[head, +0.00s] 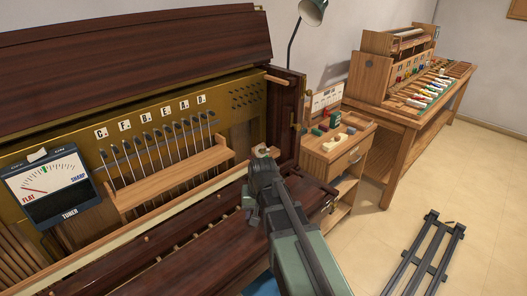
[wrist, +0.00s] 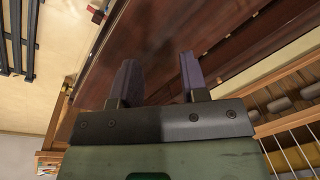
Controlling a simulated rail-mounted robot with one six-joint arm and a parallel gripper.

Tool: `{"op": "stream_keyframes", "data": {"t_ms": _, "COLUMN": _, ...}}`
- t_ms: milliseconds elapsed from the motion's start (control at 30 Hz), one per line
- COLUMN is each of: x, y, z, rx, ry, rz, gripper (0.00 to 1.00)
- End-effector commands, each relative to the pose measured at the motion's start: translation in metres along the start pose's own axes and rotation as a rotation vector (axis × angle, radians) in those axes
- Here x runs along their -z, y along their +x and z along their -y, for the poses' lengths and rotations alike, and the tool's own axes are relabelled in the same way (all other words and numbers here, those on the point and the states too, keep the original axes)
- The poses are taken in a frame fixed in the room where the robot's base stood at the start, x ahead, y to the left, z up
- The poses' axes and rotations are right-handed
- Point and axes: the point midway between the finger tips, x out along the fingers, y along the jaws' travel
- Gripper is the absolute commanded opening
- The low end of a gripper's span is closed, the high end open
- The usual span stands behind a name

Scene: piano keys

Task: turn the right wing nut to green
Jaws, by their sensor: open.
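My gripper (wrist: 160,78) is open and empty in the wrist view, its two dark fingers pointing toward dark reddish wood. In the head view my gripper (head: 258,170) is at the right end of the opened piano, and its fingertips are hard to make out there. A small pale knob (head: 262,150) shows just behind my gripper in the head view. I cannot see a green mark clearly.
The piano's long wooden rail (head: 165,188) and tuning strings lie left of my gripper. A tuner (head: 48,188) hangs at the far left, with its needle on the flat side. A small cabinet (head: 338,150) stands close on the right. A black rack (head: 425,255) lies on open floor.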

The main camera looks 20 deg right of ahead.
Motion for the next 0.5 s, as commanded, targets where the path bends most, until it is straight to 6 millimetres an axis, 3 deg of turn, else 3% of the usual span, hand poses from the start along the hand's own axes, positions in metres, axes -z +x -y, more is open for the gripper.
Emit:
{"op": "stream_keyframes", "data": {"t_ms": 33, "x": 0.033, "y": -0.001, "z": -0.003, "rx": 0.026, "ry": 0.069, "rz": -0.018, "gripper": 0.40}}
{"op": "stream_keyframes", "data": {"t_ms": 167, "x": 0.102, "y": -0.003, "z": -0.016, "rx": 0.113, "ry": 0.281, "rz": -0.071, "gripper": 0.40}}
{"op": "stream_keyframes", "data": {"t_ms": 267, "x": 0.165, "y": -0.008, "z": -0.033, "rx": 0.199, "ry": 0.487, "rz": -0.113, "gripper": 0.40}}
{"op": "stream_keyframes", "data": {"t_ms": 400, "x": 0.269, "y": -0.019, "z": -0.069, "rx": 0.369, "ry": 0.857, "rz": -0.170, "gripper": 0.40}}
{"op": "stream_keyframes", "data": {"t_ms": 500, "x": 0.328, "y": -0.029, "z": -0.096, "rx": 0.494, "ry": 1.100, "rz": -0.187, "gripper": 0.40}}
